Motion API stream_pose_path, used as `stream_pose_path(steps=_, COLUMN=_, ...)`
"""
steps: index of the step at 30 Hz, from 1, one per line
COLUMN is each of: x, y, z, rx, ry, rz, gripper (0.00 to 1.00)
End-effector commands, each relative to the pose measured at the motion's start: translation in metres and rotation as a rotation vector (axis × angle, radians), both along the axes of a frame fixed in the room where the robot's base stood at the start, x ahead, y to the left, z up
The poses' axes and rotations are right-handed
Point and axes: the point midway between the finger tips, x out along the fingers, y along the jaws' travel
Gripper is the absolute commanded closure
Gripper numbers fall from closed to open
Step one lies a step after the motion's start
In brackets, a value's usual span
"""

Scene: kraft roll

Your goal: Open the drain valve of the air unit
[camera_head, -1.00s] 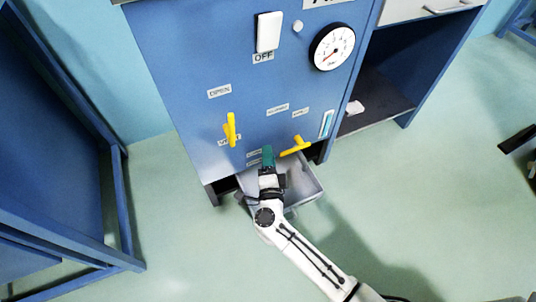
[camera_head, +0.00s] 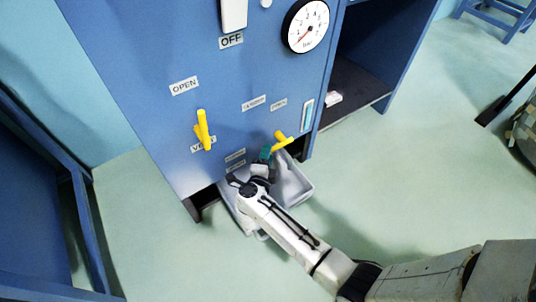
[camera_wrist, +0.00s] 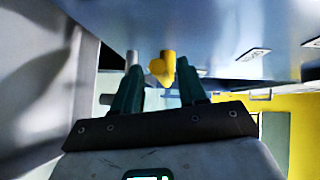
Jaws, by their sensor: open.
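The air unit (camera_head: 150,70) is a blue cabinet with two yellow levers on its front. The left lever (camera_head: 203,130) stands close to upright below an OPEN label. The right lever (camera_head: 282,141) is tilted, its upper end to the left, low on the panel; I cannot read which label names the drain. My gripper (camera_head: 265,152) is just left of and below the right lever, its green fingers partly hidden by my wrist. In the wrist view my open gripper (camera_wrist: 160,84) has a yellow lever (camera_wrist: 166,66) ahead, between its fingertips; contact cannot be told.
A round gauge (camera_head: 305,25) and a white switch (camera_head: 233,14) marked OFF are higher up. A blue frame (camera_head: 88,235) stands at left. The floor at right is mostly clear.

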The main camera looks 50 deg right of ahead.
Motion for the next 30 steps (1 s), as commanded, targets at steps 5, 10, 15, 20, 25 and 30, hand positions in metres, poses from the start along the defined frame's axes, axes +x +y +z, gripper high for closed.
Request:
stream_pose_path(steps=5, x=0.009, y=-0.015, z=-0.003, rx=0.001, ry=-0.002, rz=0.000, gripper=0.58)
stream_pose_path(steps=10, x=0.011, y=-0.019, z=-0.003, rx=0.000, ry=0.000, rz=0.002, gripper=0.58)
stream_pose_path(steps=15, x=0.011, y=-0.019, z=-0.003, rx=0.000, ry=0.000, rz=0.001, gripper=0.58)
stream_pose_path(steps=20, x=0.011, y=-0.019, z=-0.003, rx=0.000, ry=0.000, rz=0.001, gripper=0.71)
stream_pose_path(steps=25, x=0.011, y=-0.019, z=-0.003, rx=0.000, ry=0.000, rz=0.001, gripper=0.87)
stream_pose_path(steps=30, x=0.010, y=-0.019, z=-0.003, rx=0.000, ry=0.000, rz=0.001, gripper=1.00)
